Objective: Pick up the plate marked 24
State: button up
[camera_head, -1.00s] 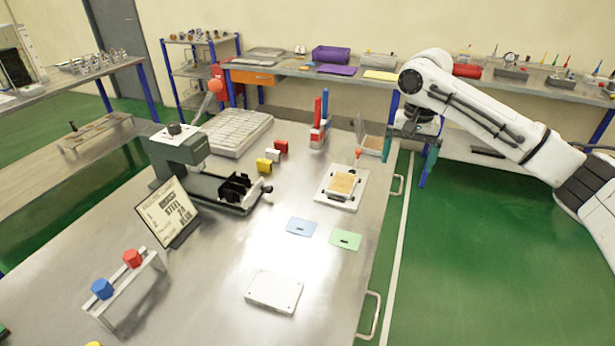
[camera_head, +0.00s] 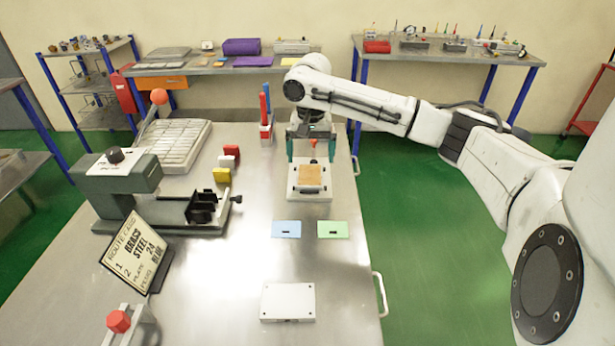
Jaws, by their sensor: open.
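A tan plate (camera_head: 311,175) lies on a white fixture (camera_head: 309,194) near the bench's right side. No mark is legible on it. My gripper (camera_head: 311,157) points down, open, its teal fingers apart above the back part of the fixture. A red-topped part of the fixture shows between the fingers; whether they touch anything I cannot tell. A blue card-like plate (camera_head: 286,229) and a green one (camera_head: 332,230) lie flat in front, each with a small dark mark too small to read.
A grey-green machine with a vise (camera_head: 127,190) stands at left. Red, white and yellow blocks (camera_head: 222,174) sit between it and the fixture. Red and blue upright tools (camera_head: 266,115) stand behind. A white flat box (camera_head: 288,302) lies at the front. Bare bench surrounds the coloured plates.

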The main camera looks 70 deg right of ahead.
aim_at(310, 174)
jog(key=shift+w+f+p, duration=0.1)
jog(key=shift+f+p, duration=0.25)
jog(key=shift+f, duration=2.5)
jog(key=c, duration=1.3)
jog(key=shift+r, duration=0.1)
